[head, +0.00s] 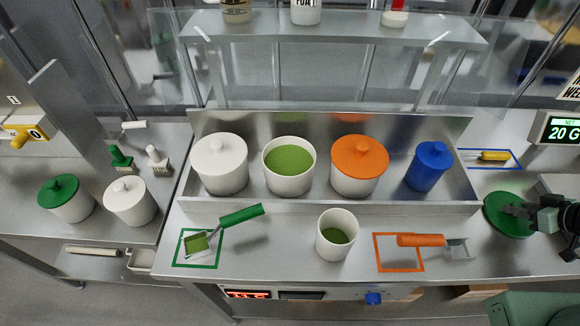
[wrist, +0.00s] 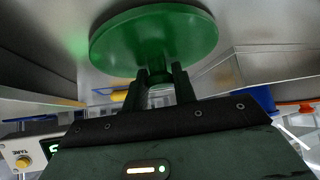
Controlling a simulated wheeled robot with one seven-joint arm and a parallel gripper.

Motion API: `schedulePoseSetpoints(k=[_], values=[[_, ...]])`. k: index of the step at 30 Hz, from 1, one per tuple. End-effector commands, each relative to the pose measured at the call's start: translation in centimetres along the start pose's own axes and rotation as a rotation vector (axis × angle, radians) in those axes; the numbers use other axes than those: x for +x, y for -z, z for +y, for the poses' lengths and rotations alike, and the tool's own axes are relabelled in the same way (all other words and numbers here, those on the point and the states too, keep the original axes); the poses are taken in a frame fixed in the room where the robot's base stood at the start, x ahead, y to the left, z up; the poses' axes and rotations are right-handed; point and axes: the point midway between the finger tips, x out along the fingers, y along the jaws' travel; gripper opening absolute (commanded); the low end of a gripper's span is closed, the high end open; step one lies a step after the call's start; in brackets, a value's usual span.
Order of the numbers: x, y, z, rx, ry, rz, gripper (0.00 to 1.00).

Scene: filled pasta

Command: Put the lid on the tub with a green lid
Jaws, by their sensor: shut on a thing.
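My gripper (head: 517,211) is at the right of the head view, shut on the knob of a round green lid (head: 497,221). The lid also shows in the wrist view (wrist: 150,35), with the fingers (wrist: 160,82) around its knob. A white open tub (head: 289,188) with green filling stands upright in the steel rack, well to the left of my gripper. Its top is uncovered. Another white tub (head: 73,207) with a green lid on it stands on the left counter.
The rack (head: 330,205) also holds a white-lidded tub (head: 220,163), an orange-lidded tub (head: 359,165) and a blue container (head: 429,166). In front are a small white cup (head: 337,251), a green scoop (head: 241,215) and an orange scoop (head: 420,240). A shelf (head: 330,27) runs above.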

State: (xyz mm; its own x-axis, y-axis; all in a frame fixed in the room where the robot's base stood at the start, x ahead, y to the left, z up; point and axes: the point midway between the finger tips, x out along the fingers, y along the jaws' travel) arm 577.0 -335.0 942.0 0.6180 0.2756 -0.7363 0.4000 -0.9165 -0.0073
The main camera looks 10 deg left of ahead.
Motion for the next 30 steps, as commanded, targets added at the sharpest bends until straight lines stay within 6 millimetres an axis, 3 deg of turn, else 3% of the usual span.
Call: schedulePoseSetpoints(k=[18, 30], values=[[-2.6, 2.6, 0.2, -0.004, -0.006, 0.006, 0.0], [-2.7, 2.7, 0.2, -0.004, -0.006, 0.007, 0.0]])
